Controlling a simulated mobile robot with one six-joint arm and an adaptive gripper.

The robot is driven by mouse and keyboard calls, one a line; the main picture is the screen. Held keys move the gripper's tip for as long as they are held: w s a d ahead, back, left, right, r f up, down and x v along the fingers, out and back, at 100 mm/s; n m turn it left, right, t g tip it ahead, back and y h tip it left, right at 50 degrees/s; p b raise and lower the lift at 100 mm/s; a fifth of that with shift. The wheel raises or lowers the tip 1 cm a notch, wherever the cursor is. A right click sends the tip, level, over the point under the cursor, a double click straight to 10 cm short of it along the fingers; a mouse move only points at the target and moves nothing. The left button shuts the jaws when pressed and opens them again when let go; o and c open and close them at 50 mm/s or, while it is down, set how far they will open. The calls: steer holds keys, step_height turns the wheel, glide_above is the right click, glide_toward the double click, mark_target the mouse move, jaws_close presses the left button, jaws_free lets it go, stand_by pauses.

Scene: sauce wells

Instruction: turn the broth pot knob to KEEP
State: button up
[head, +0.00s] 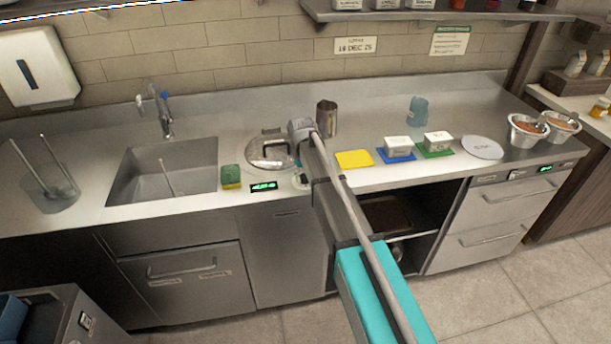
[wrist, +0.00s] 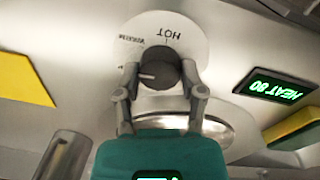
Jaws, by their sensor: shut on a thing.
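The dark round knob (wrist: 160,68) sits on a white dial plate (wrist: 188,35) in the wrist view. My gripper (wrist: 161,80) is shut on the knob, one finger on each side. The knob's white pointer mark points left in this picture. Upside-down lettering reads HOT above the knob; a smaller label at upper left is too blurred to read surely. A green-lit display (wrist: 277,87) reads HEAT 80, and also shows in the head view (head: 264,186). The lidded broth pot (head: 268,150) is set in the counter. In the head view my arm hides the knob.
A green and yellow sponge (head: 231,176) lies left of the display, beside the sink (head: 165,170). A steel cup (head: 326,118) stands behind my arm. A yellow mat (head: 354,159) and two white tubs on blue and green mats are to the right.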

steer(key=n, duration=0.5)
stand_by(0.4)
steer(key=o, duration=1.2)
steer(key=shift+c, duration=0.2)
steer(key=s+d+m, duration=1.1)
steer(key=s+d, duration=1.2)
steer(key=s, duration=0.3)
steer(key=shift+d+y, duration=0.2)
steer(key=shift+y, duration=0.1)
